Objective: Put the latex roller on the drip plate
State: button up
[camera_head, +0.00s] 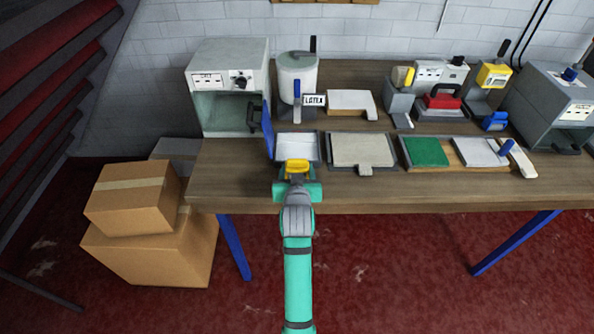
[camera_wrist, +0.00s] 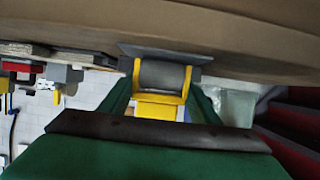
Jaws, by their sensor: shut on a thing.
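The latex roller (camera_head: 297,166), with a yellow frame, is held in my gripper (camera_head: 297,185) at the table's front edge. In the wrist view its grey drum (camera_wrist: 162,75) and yellow frame (camera_wrist: 158,109) sit between the green fingers of my gripper (camera_wrist: 160,103), which is shut on it. A pale shallow tray (camera_head: 297,146), apparently the drip plate, lies just behind the roller in the head view. A thin grey plate edge (camera_wrist: 165,50) shows beside the drum in the wrist view. I cannot tell whether the roller touches it.
A pot labelled LATEX (camera_head: 298,72) stands behind the tray, and an open-fronted grey cabinet (camera_head: 228,88) is at left. A framed beige panel (camera_head: 362,149) and a green pad (camera_head: 427,151) lie to the right. Cardboard boxes (camera_head: 150,245) stand on the floor at left.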

jog(key=o, duration=1.3)
jog(key=shift+f, duration=0.15)
jog(key=shift+d, duration=0.1)
